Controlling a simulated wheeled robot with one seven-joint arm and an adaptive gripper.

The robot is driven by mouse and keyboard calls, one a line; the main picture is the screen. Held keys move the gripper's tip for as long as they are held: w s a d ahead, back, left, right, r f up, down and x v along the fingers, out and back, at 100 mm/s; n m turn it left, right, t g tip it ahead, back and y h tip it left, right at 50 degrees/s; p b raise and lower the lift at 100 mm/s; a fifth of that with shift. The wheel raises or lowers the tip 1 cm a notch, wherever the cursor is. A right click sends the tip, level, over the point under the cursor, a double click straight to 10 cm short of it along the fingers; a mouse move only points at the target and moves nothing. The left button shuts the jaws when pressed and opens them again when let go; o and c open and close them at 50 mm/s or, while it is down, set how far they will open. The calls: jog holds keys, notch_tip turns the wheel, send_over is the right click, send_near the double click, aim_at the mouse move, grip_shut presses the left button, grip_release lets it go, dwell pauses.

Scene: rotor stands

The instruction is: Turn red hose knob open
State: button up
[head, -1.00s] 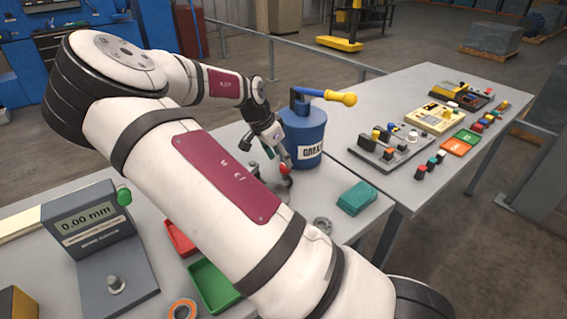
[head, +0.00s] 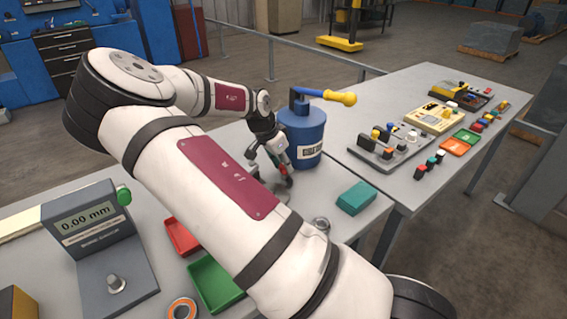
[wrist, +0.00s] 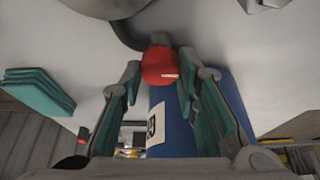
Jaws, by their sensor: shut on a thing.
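The red hose knob (wrist: 160,66) sits between my two fingers in the wrist view, with a finger against each side. My gripper (wrist: 160,80) is shut on it. A dark hose (wrist: 124,34) runs up to the left behind the knob. In the head view my gripper (head: 284,172) is low in front of the blue drum (head: 303,135), and only a little red shows between the fingers. The drum carries a white label and a yellow-handled lever (head: 338,97) on top. It also shows in the wrist view (wrist: 179,134), below the knob.
A teal block (head: 356,197) lies right of the gripper. A metal ring (head: 321,224) lies nearer. Red (head: 181,236) and green (head: 214,283) trays and a gauge stand (head: 92,230) are at left. A second table (head: 470,75) holds several switch boxes.

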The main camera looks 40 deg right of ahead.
jog(key=shift+n, duration=0.3)
jog(key=n+t+p, duration=0.1)
jog(key=n, duration=0.1)
jog(key=shift+s+r+n+p, duration=0.1)
jog(key=shift+s+n+p, duration=0.05)
jog(key=shift+n+p, duration=0.15)
jog(key=n+t, duration=0.1)
jog(key=n, duration=0.1)
jog(key=n+y, duration=0.1)
jog(key=n, duration=0.1)
jog(key=shift+d+n+t, duration=0.15)
jog(key=shift+n+t, duration=0.15)
jog(key=shift+t, duration=0.1)
jog(key=n+y+b, duration=0.1)
jog(key=n, duration=0.2)
jog(key=n+t+y+b, duration=0.1)
jog(key=n+b, duration=0.1)
jog(key=n, duration=0.1)
jog(key=shift+s+d, duration=0.1)
jog(key=shift+d, duration=0.1)
jog(key=shift+n+t+y, duration=0.3)
jog(key=shift+n+y, duration=0.1)
jog(key=shift+n, duration=0.6)
jog(key=shift+n+y+p, duration=0.4)
jog(key=shift+n+p, duration=0.05)
jog(key=shift+n, duration=0.75)
jog(key=o, duration=1.2)
jog(key=shift+c, duration=0.2)
